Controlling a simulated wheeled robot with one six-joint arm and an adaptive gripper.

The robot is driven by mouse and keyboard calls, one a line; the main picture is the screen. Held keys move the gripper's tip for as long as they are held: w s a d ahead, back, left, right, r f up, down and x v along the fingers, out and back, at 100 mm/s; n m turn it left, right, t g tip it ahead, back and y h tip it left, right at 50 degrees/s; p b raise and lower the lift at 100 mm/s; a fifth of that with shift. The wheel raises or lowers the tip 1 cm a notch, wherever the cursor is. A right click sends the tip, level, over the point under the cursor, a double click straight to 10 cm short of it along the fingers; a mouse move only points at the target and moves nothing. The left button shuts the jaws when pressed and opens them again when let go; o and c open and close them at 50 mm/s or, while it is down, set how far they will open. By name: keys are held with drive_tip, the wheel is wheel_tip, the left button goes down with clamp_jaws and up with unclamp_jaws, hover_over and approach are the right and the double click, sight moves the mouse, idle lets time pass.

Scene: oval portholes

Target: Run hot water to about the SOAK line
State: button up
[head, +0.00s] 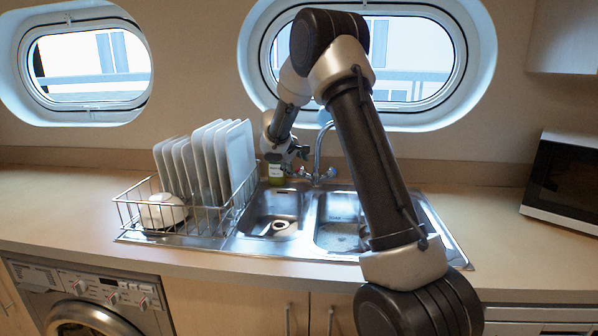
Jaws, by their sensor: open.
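A chrome tap (317,160) stands at the back of a steel double sink (308,207), with its spout curving up and a small red-marked handle (300,172) at its left and another handle (331,172) at its right. The left basin (262,203) holds a pale round thing (281,227) near its bottom. The right basin (340,206) is partly hidden by my arm; its floor looks grey and speckled. I cannot make out a SOAK line or running water. My gripper (300,158) is open, just above and left of the tap's left handle; its fingers are small and partly unclear.
A wire rack (184,236) with several upright plates (206,162) and a white bowl (162,211) stands left of the basins. A green-labelled bottle (276,175) stands behind the left basin. A microwave (566,182) sits at right. The counter (495,215) between it and the sink is clear.

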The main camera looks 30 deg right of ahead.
drive_tip(key=v, duration=0.5)
drive_tip(key=shift+s+a+r, duration=0.15)
drive_tip(key=shift+a+r, duration=0.05)
drive_tip(key=shift+r, duration=0.05)
drive_tip(key=n+g+y, duration=0.2)
drive_tip(key=n+y, duration=0.1)
drive_tip(key=n, duration=0.1)
hover_over(299, 169)
drive_tip(key=s+a, duration=0.2)
drive_tip(key=f, duration=0.2)
drive_tip(key=shift+n, duration=0.3)
drive_tip(key=x, duration=0.7)
drive_tip(key=shift+w+d+f, duration=0.15)
drive_tip(key=shift+d+f, duration=0.1)
drive_tip(key=c, duration=1)
